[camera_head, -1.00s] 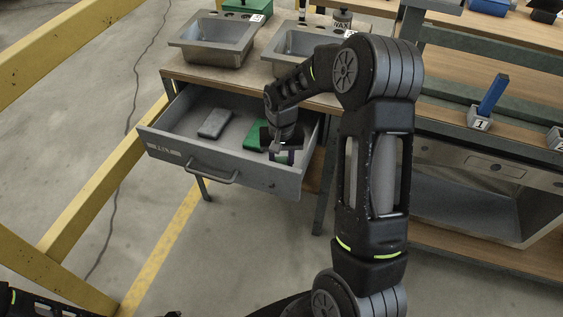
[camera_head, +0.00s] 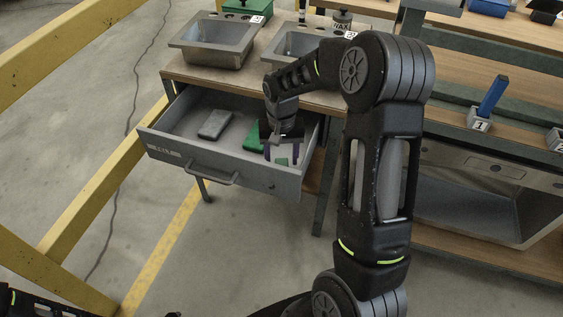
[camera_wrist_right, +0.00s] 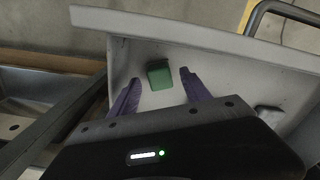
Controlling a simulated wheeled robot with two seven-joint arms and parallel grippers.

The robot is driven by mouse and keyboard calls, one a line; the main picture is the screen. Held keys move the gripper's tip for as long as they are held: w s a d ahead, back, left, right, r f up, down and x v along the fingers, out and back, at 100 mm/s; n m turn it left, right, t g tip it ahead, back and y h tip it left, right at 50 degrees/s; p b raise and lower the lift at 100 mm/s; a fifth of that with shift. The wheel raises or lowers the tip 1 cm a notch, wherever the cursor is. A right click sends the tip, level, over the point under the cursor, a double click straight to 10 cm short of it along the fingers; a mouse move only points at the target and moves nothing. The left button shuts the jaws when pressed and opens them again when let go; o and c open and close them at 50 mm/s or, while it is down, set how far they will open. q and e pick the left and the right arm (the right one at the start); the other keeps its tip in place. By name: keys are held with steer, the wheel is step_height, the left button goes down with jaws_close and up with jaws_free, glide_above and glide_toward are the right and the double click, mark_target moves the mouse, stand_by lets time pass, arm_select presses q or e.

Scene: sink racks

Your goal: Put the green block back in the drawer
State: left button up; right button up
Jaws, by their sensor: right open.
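The drawer (camera_head: 232,168) under the sink table is pulled open. My left gripper is not in view; only part of my left arm shows at bottom left.
A flat grey block (camera_head: 215,124) lies in the drawer's left part. The drawer's front wall and handle (camera_head: 212,177) stand close to the gripper. Two metal sinks (camera_head: 215,38) sit on the tabletop above. Yellow rails (camera_head: 105,180) stand at left.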

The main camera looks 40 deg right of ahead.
mark_target(281, 163)
step_height(281, 163, up, 9)
steer(key=shift+c, duration=0.5)
stand_by(1.3)
